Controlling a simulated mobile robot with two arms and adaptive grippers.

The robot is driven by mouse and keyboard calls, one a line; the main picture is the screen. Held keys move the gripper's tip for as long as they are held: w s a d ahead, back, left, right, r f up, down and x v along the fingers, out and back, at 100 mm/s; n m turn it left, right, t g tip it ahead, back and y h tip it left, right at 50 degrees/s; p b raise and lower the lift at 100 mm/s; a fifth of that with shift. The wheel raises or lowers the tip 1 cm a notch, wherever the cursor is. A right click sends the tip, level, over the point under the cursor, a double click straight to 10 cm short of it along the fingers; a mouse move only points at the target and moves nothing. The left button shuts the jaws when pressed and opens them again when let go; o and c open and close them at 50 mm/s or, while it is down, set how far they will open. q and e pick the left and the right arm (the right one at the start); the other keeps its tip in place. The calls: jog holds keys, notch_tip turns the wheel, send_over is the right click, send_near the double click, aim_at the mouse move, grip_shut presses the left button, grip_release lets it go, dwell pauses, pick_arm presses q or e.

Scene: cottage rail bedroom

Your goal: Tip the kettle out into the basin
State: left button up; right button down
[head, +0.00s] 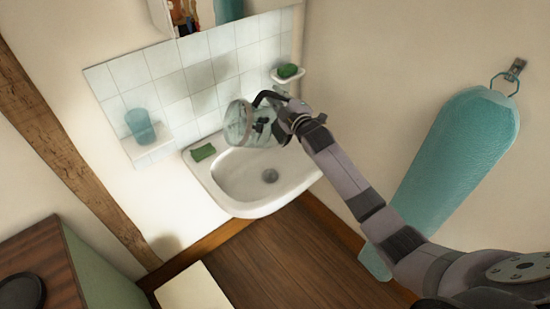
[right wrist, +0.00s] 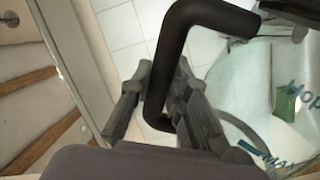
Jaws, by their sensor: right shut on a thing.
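The kettle (head: 236,122) is see-through, with a black handle. In the head view it appears over the back part of the white basin (head: 238,191), near the tiled wall, and looks tilted. My right gripper (head: 282,126) is shut on the handle. The right wrist view shows the black handle (right wrist: 172,55) between the fingers (right wrist: 160,95) and the clear kettle body with a "MAX" mark at the right. Whether liquid is in it or flowing out cannot be told. The basin's drain is visible and its bowl looks empty. My left gripper is not in view.
A green block (head: 203,152) lies on the basin's left rim. A teal cup (head: 140,126) stands on a small left ledge, and a soap dish (head: 288,75) is on the right wall. A teal hanging thing (head: 460,150) is near my right arm.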

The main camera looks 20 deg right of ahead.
jog(key=shift+w+d+r+m, duration=0.1)
jog(key=shift+d+r+m, duration=0.15)
jog(key=shift+d+m, duration=0.25)
dwell(0.3)
jog(key=shift+w+d+f+m+b, duration=0.15)
jog(key=shift+d+m, duration=0.1)
jog(key=shift+d, duration=0.3)
jog(key=shift+s+d+f+m+b, duration=0.1)
jog(key=shift+d+m+b, duration=0.1)
jog(key=shift+d, duration=0.3)
jog(key=shift+w+d+f+m+b, duration=0.15)
jog(key=shift+d+m, duration=0.1)
jog(key=shift+d, duration=0.3)
dwell(0.9)
jog(key=shift+w+d+f+m+b, duration=0.1)
jog(key=shift+d+f+m+b, duration=0.25)
jog(key=shift+d, duration=0.35)
jog(key=shift+d+f+m+b, duration=0.15)
jog(key=shift+d+m+b, duration=0.25)
jog(key=shift+d, duration=0.25)
dwell(1.4)
jog(key=shift+d+f+m+b, duration=0.5)
jog(key=shift+d+m+b, duration=0.2)
jog(key=shift+d, duration=0.15)
dwell(1.1)
